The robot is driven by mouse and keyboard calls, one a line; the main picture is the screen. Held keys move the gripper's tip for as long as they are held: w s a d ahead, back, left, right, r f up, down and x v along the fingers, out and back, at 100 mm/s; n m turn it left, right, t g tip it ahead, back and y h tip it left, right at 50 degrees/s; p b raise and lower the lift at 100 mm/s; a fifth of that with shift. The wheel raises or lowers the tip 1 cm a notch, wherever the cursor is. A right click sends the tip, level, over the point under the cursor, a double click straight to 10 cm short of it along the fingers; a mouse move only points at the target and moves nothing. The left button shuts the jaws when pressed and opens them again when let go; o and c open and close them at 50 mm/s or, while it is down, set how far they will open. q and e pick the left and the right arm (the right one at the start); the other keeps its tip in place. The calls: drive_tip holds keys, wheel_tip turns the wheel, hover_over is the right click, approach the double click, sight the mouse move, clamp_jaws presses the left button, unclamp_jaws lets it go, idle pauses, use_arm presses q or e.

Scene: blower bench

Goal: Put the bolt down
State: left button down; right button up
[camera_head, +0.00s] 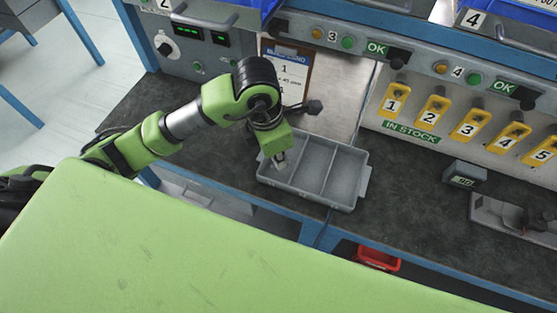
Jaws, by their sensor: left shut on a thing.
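My left gripper (281,160) points down over the left compartment of the grey divided tray (345,190). Its fingertips are close together at or just inside that compartment. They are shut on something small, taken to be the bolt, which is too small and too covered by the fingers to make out. I cannot tell whether it touches the tray floor. The tray's middle and right compartments look empty. My right gripper is not in view.
A clipboard (291,72) stands behind the tray. Yellow numbered holders (433,108) line the back panel at right. A small dark box (465,174) and a grey fixture (490,212) sit on the right. A red bin (377,258) is below the bench. Dark worktop (405,215) lies clear right of the tray.

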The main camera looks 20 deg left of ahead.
use_arm(q)
drive_tip(key=shift+w+a+f, duration=0.2)
drive_tip(key=shift+w+f, duration=0.3)
drive_tip(key=shift+f, duration=0.1)
drive_tip(key=f, duration=0.2)
drive_tip(key=f+p, duration=0.1)
drive_tip(key=shift+w+a+f, duration=0.15)
drive_tip(key=shift+w+f, duration=0.15)
drive_tip(key=shift+f, duration=0.1)
drive_tip(key=shift+f, duration=0.1)
drive_tip(key=shift+f, duration=0.15)
drive_tip(key=c, duration=2.2)
unclamp_jaws()
